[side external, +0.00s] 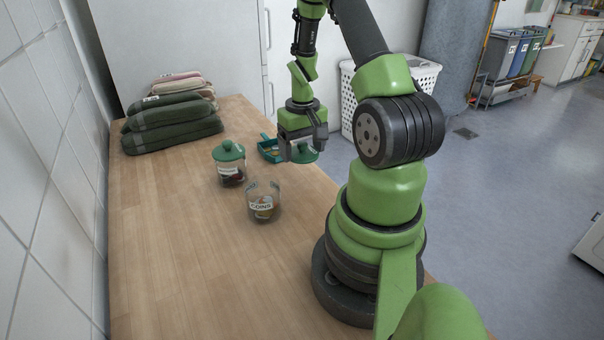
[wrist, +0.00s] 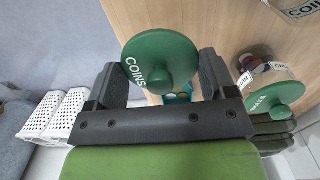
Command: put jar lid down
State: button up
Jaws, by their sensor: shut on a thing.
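My gripper (side external: 300,152) is shut on the green jar lid (wrist: 160,62), which is marked COINS and has a round knob. In the wrist view the lid sits between the two dark fingers (wrist: 164,80). In the side view the lid (side external: 306,156) is partly hidden by the gripper and is held above the worktop near its right edge. The open glass jar labelled COINS (side external: 263,206) stands upright on the worktop, in front and to the left of the gripper. Its edge shows at the top right of the wrist view (wrist: 301,9).
A second jar (side external: 231,172) with its own green lid stands behind the coins jar. A teal tray (side external: 267,147) lies beside the gripper. The front left is clear.

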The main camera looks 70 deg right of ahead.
aim_at(302, 180)
notch_tip(302, 180, down, 6)
jog(key=shift+f, duration=0.25)
jog(key=shift+f, duration=0.15)
jog(key=o, duration=0.8)
jog(key=shift+o, duration=0.2)
